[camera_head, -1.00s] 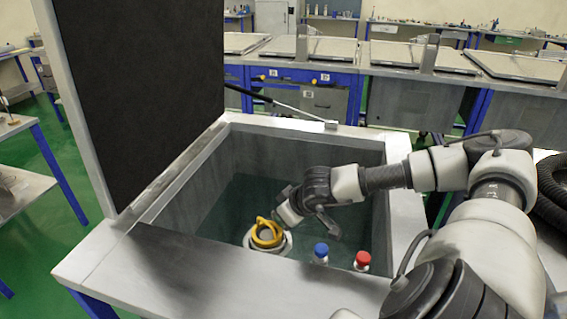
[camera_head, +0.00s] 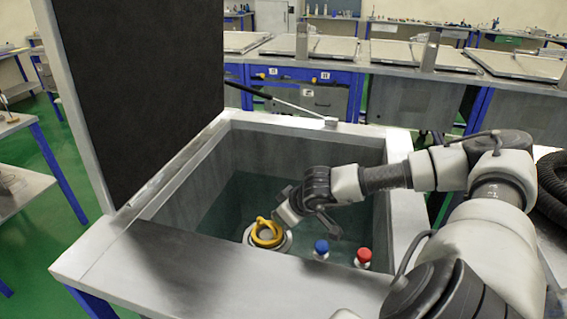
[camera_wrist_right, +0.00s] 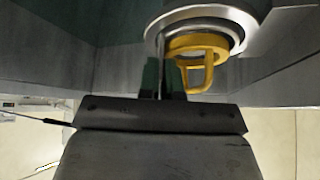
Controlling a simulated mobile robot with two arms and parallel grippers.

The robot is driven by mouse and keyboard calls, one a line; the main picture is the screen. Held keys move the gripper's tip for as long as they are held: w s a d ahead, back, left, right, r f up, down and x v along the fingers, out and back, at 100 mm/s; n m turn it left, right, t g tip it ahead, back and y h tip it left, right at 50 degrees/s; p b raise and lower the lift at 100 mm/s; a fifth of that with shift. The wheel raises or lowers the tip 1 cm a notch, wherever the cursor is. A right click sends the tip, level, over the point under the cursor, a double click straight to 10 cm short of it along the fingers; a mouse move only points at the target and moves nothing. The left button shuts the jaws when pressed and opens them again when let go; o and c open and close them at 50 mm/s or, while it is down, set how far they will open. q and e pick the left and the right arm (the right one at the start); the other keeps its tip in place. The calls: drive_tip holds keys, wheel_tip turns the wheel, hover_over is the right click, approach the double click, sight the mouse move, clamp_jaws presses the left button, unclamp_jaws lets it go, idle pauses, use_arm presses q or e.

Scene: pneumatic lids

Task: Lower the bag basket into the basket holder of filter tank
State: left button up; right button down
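The bag basket's yellow ring and handle (camera_head: 267,232) show at the top of the pale round filter tank (camera_head: 283,246), inside the open pit. In the right wrist view the yellow handle (camera_wrist_right: 209,75) hangs below the metal rim of the tank (camera_wrist_right: 232,18). The basket's body and the holder inside the tank are hidden. My right gripper (camera_head: 287,213) reaches into the pit, just beside the handle. In the right wrist view its dark fingers (camera_wrist_right: 163,78) are close together, overlapping the handle's left side; whether they grip it is unclear. My left gripper is out of view.
A blue knob (camera_head: 321,247) and a red knob (camera_head: 364,255) stand in the pit, right of the tank. The pit's metal rim (camera_head: 230,274) surrounds the workspace. A large dark lid (camera_head: 140,90) stands open at left, with a thin strut (camera_head: 275,100) behind.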

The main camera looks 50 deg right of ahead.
drive_tip(key=shift+f, duration=0.15)
drive_tip(key=c, duration=1.2)
unclamp_jaws()
drive_tip(key=shift+c, duration=0.2)
drive_tip(key=v, duration=1.1)
drive_tip(key=shift+b, duration=0.35)
